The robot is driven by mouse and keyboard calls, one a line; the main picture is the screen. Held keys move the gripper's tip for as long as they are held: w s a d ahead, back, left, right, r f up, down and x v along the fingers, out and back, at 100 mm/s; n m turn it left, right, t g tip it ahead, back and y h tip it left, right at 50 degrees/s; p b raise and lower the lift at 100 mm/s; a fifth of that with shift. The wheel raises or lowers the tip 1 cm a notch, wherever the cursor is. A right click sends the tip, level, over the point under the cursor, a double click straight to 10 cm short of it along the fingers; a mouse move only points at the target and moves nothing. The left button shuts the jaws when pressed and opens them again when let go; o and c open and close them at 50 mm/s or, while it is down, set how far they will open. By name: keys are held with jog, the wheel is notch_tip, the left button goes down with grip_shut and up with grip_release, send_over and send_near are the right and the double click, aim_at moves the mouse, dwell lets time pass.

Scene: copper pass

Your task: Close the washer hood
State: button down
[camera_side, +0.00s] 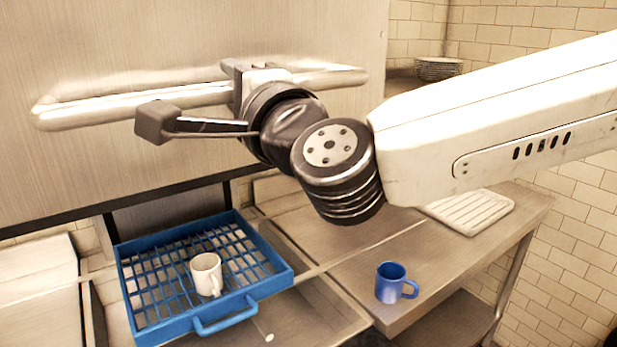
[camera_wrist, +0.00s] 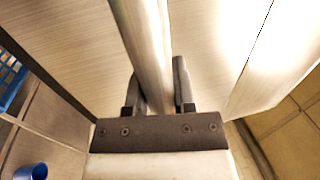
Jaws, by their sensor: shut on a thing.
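The washer hood (camera_side: 150,50) is a large metal box whose lower edge hangs above the counter, leaving an open gap over the blue rack. A long horizontal bar handle (camera_side: 120,104) runs across its front, and it also shows in the wrist view (camera_wrist: 148,45). My gripper (camera_wrist: 160,90) has one finger on each side of the handle and is shut on it. In the side view my gripper (camera_side: 245,75) is at the handle's right half, its fingers partly hidden by the wrist.
A blue rack (camera_side: 168,325) holding a white mug (camera_side: 206,274) sits below the hood. A blue mug (camera_side: 391,283) and a ribbed white tray (camera_side: 468,211) stand on the right counter (camera_side: 400,250). Stacked plates (camera_side: 438,68) are at the back right.

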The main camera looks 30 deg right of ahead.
jog(key=shift+f, duration=0.1)
dwell(0.8)
notch_tip(320, 180, down, 39)
jog(key=shift+f, duration=0.2)
dwell(0.5)
jog(key=c, duration=0.5)
grip_release()
jog(key=shift+f, duration=0.1)
jog(key=shift+c, duration=0.2)
jog(key=shift+o, duration=0.5)
jog(key=shift+s, duration=0.15)
jog(key=s+f, duration=0.1)
jog(key=s, duration=0.6)
jog(key=shift+s+f, duration=0.15)
jog(key=shift+s, duration=0.1)
